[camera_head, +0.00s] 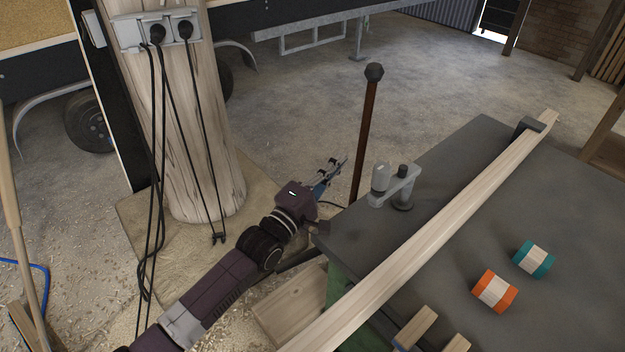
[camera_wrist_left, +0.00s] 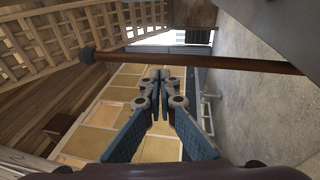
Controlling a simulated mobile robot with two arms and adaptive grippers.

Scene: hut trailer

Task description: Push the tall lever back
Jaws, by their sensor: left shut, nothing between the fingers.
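The tall lever (camera_head: 364,140) is a rusty brown rod with a dark round knob on top. It stands nearly upright beside the left edge of the dark table in the head view. In the left wrist view the lever (camera_wrist_left: 215,63) crosses the upper part of the picture, its knob at the left. My left gripper (camera_head: 343,162) is shut and empty. Its fingertips are just left of the lever's shaft in the head view. In the left wrist view the left gripper (camera_wrist_left: 160,74) points toward the lever; I cannot tell whether they touch. My right gripper is not in view.
The dark table (camera_head: 590,220) holds a long wooden beam (camera_head: 440,225), a grey clamp-like fitting (camera_head: 395,185), an orange-banded roll (camera_head: 495,291) and a teal-banded roll (camera_head: 533,259). A wooden post (camera_head: 190,110) with sockets and hanging cables stands left. The floor behind the lever is open.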

